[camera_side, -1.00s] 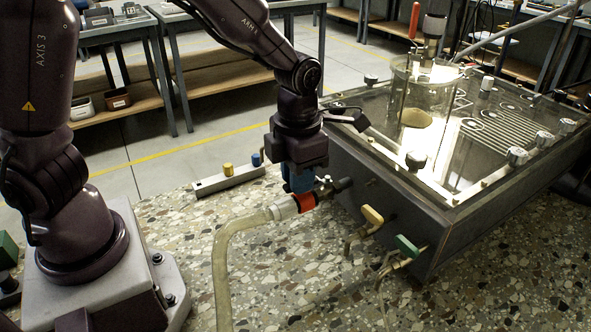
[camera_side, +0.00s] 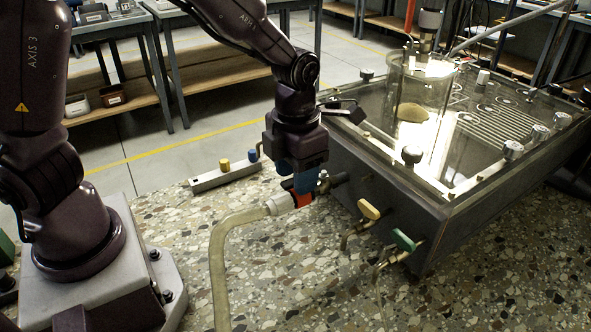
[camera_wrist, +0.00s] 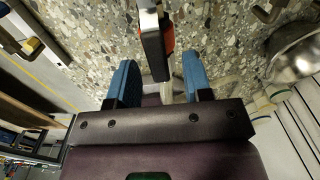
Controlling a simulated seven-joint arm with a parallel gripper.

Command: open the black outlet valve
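In the wrist view, the blue fingers of my gripper (camera_wrist: 160,85) are spread apart. A black bar, seemingly the valve's handle (camera_wrist: 153,45), reaches between them with a gap on each side. I cannot tell how deep it sits between the fingers.
Yellow (camera_side: 369,209) and green (camera_side: 403,240) handled valves are along the tank's front face. The glass-topped tank (camera_side: 420,220) stands right of my gripper. A grey bar with yellow and blue knobs (camera_side: 226,176) lies to the left on the speckled surface.

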